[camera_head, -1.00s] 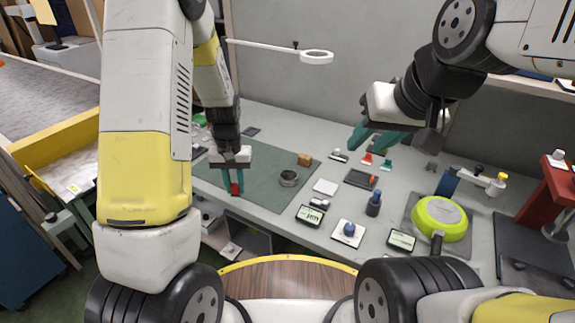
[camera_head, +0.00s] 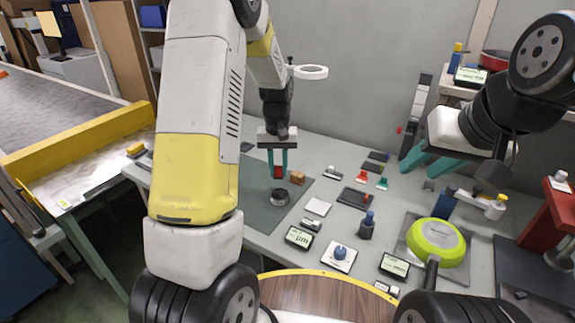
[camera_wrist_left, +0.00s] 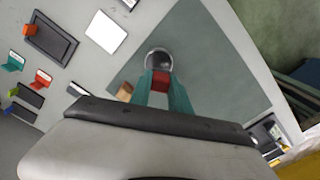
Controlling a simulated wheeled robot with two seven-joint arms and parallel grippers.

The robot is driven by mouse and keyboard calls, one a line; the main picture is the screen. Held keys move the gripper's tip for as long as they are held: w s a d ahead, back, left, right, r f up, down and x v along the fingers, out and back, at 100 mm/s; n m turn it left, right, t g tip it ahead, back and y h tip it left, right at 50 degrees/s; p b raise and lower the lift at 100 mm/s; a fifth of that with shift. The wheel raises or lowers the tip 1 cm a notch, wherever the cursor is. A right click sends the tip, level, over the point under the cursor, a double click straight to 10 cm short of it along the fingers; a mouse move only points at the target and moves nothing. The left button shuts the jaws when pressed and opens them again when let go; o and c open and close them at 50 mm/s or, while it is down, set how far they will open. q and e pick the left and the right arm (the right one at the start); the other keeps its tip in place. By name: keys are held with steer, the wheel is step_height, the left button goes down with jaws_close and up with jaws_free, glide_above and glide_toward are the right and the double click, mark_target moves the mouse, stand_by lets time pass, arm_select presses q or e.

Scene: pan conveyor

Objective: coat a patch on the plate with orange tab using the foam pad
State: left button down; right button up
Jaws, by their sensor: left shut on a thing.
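My left gripper (camera_head: 278,174) points down over the green mat and is shut on a small red block (camera_head: 278,171). The block also shows between the teal fingers in the left wrist view (camera_wrist_left: 160,81). A round metal dish (camera_head: 280,198) is on the mat close by the fingertips; I cannot tell whether the block touches it. A dark plate with an orange tab (camera_head: 353,197) lies flat to the right; it shows at upper left in the wrist view (camera_wrist_left: 47,41). I cannot tell for sure which item is the foam pad. My right gripper (camera_head: 428,168) is open and empty.
A tan block (camera_head: 297,178) stands beside the dish. The mat's front (camera_head: 258,218) is clear.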

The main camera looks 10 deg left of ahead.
mark_target(280, 194)
arm_select(q)
steer(key=shift+w+d+f, duration=0.1)
steer(key=shift+d+f, duration=0.05)
steer(key=shift+f, duration=2.75)
steer(key=shift+f, duration=0.55)
steer(key=shift+r, duration=3.55)
